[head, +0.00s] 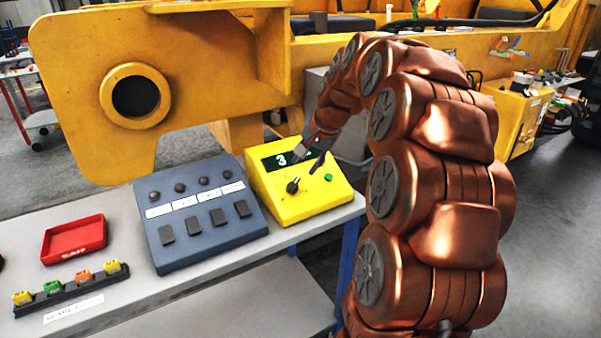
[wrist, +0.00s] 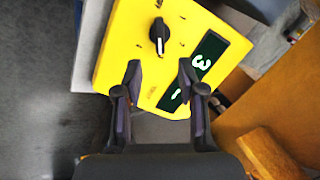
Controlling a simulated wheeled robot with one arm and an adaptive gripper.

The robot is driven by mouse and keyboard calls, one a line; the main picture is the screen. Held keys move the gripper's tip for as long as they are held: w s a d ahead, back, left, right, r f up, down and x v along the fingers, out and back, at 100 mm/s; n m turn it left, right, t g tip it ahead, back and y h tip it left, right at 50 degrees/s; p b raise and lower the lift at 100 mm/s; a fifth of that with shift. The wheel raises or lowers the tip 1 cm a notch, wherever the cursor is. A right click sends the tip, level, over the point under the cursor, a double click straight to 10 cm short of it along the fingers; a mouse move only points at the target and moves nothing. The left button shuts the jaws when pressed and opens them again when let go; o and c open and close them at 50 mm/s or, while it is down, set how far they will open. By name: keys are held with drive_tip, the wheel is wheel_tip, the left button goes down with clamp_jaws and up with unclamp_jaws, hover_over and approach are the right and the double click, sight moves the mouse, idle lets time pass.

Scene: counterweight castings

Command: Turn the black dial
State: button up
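The black dial (head: 292,186) stands on the top face of a yellow box (head: 320,203). In the wrist view the dial (wrist: 159,36) shows a white pointer line, with small dark marks around it. My gripper (head: 308,159) is over the box. In the wrist view its two fingers (wrist: 159,66) are apart with nothing between them. The dial lies just beyond the fingertips there, roughly in line with the gap. A dark display (head: 276,160) on the box shows a green-white 3; part of it is hidden by my gripper.
A grey panel (head: 200,238) with several knobs and switches stands left of the box. A green button (head: 328,177) is on the box, right of the dial. A red tray (head: 75,240) and a rack of coloured blocks (head: 70,288) lie at left. A large yellow casting (head: 200,70) rises behind.

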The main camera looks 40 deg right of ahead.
drive_tip(key=shift+v, duration=1.35)
drive_tip(key=s+a+f+n+g+p, duration=0.1)
drive_tip(key=s+a+f+n+g, duration=0.15)
drive_tip(key=s+a, duration=0.45)
drive_tip(key=s+a+f+n+g, duration=0.15)
drive_tip(key=s+a+n, duration=0.25)
drive_tip(key=a, duration=0.7)
drive_tip(key=s+a+f+n+g, duration=0.1)
drive_tip(key=s+a+f+n, duration=0.2)
drive_tip(key=s, duration=0.7)
drive_tip(key=s+a+f+n+g+p, duration=0.1)
drive_tip(key=s+a+f+n+g, duration=0.1)
drive_tip(key=s, duration=0.9)
wheel_tip(320, 180, down, 2)
drive_tip(key=shift+a+f+n+h+p, duration=0.1)
drive_tip(key=shift+a+n+h+p, duration=0.35)
drive_tip(key=shift+a, duration=0.65)
